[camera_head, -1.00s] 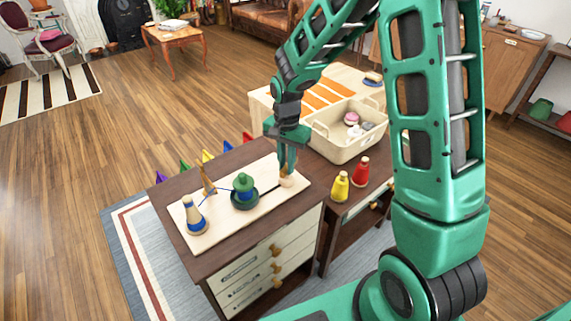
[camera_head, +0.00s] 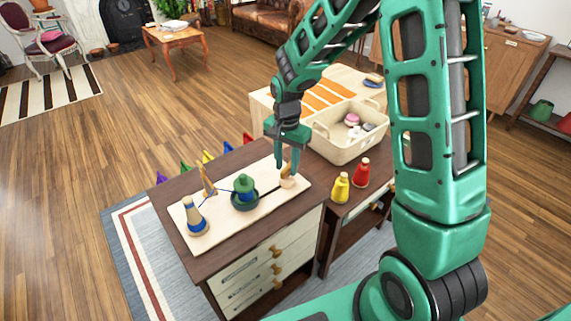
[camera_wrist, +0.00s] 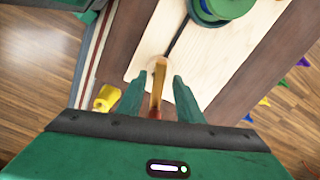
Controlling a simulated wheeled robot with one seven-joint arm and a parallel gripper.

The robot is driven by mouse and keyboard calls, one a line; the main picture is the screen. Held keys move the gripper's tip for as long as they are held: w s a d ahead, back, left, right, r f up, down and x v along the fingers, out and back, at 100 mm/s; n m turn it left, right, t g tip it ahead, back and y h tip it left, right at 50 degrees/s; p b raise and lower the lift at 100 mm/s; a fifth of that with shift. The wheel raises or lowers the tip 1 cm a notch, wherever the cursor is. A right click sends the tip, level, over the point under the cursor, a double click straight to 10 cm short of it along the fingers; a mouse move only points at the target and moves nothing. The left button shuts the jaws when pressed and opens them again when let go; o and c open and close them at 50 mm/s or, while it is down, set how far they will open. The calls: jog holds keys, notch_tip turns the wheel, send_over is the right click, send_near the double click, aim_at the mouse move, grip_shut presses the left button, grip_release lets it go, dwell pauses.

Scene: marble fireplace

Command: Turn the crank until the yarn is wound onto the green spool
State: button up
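The green spool (camera_head: 243,183) stands upright in a dark green round base on the pale wooden board (camera_head: 228,217). Some blue yarn shows on it, and it also appears at the top of the wrist view (camera_wrist: 222,8). A wooden cone with blue yarn (camera_head: 195,217) stands at the board's left end. The blue strand runs past a wooden guide (camera_head: 208,181) to the spool. A dark crank arm leads right from the spool to a wooden crank handle (camera_wrist: 157,88). My gripper (camera_wrist: 161,84) is open, its fingers on either side of the handle, with gaps visible.
Yellow (camera_head: 341,187) and red (camera_head: 361,172) cones stand right of the board. A cream bin (camera_head: 345,150) with several yarn balls stands behind them. Several coloured pointed pieces line the dark desk's (camera_head: 177,190) far edge. The board's front strip is clear.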

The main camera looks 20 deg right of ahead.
aim_at(286, 167)
notch_tip(286, 167, up, 11)
jog(key=shift+f, duration=0.2)
dwell(0.6)
jog(key=s+d+r+n, duration=0.1)
jog(key=s+d+r, duration=0.2)
jog(key=s+d, duration=0.45)
jog(key=s+d+r+n, duration=0.1)
jog(key=s+d+r, duration=0.2)
jog(key=s+d, duration=0.4)
jog(key=s+d+n, duration=0.2)
jog(key=s, duration=1.5)
jog(key=shift+f, duration=0.35)
